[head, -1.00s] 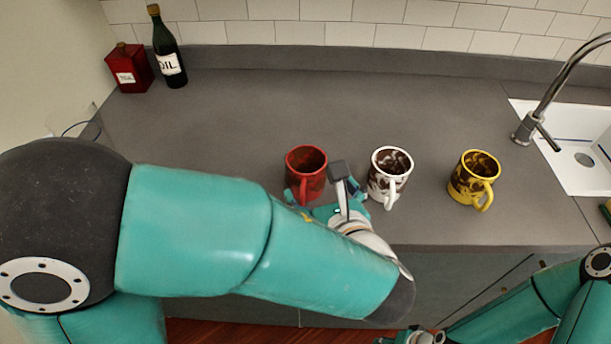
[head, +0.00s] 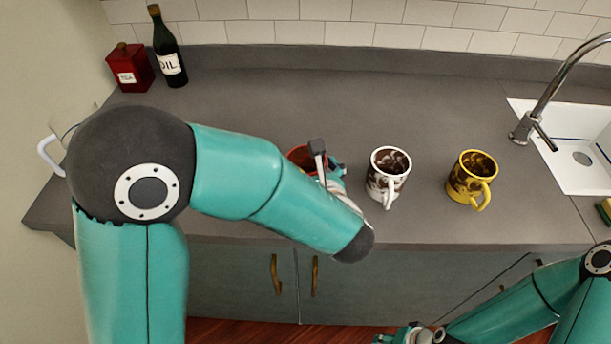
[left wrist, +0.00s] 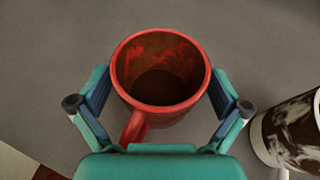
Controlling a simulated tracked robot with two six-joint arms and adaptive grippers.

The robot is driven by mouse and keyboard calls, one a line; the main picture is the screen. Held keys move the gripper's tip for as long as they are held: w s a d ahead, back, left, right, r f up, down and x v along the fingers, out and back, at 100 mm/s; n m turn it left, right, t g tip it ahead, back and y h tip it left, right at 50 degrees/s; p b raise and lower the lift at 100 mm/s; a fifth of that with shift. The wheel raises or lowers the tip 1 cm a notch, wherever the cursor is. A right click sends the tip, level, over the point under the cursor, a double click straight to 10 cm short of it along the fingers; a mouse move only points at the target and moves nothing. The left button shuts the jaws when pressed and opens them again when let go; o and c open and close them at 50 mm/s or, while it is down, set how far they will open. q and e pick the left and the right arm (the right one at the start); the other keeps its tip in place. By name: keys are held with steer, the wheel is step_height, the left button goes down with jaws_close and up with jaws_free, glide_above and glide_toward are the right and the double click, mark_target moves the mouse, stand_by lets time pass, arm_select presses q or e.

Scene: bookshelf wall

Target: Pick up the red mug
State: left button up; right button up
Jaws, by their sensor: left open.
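The red mug (head: 301,157) stands on the grey counter, mostly hidden behind my left arm in the head view. In the left wrist view the red mug (left wrist: 160,68) is seen from above, with a dark brown inside and its handle toward the palm. My left gripper (left wrist: 160,92) is open, with one finger on each side of the mug; I cannot tell whether they touch it. In the head view my left gripper (head: 322,168) is partly hidden by its own arm. My right gripper (head: 408,336) is at the bottom edge, cut off by the frame.
A white-and-brown mug (head: 388,173) stands close to the right of the red one, and a yellow mug (head: 470,178) farther right. The sink (head: 575,140) and faucet (head: 548,98) are at the right. An oil bottle (head: 168,55) and red canister (head: 130,68) stand back left.

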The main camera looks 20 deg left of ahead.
arm_select(q)
steer(key=shift+c, duration=0.2)
steer(key=c, duration=1.4)
steer(key=shift+r, duration=0.1)
step_height(320, 180, up, 20)
steer(key=p, duration=0.1)
steer(key=shift+p, duration=0.4)
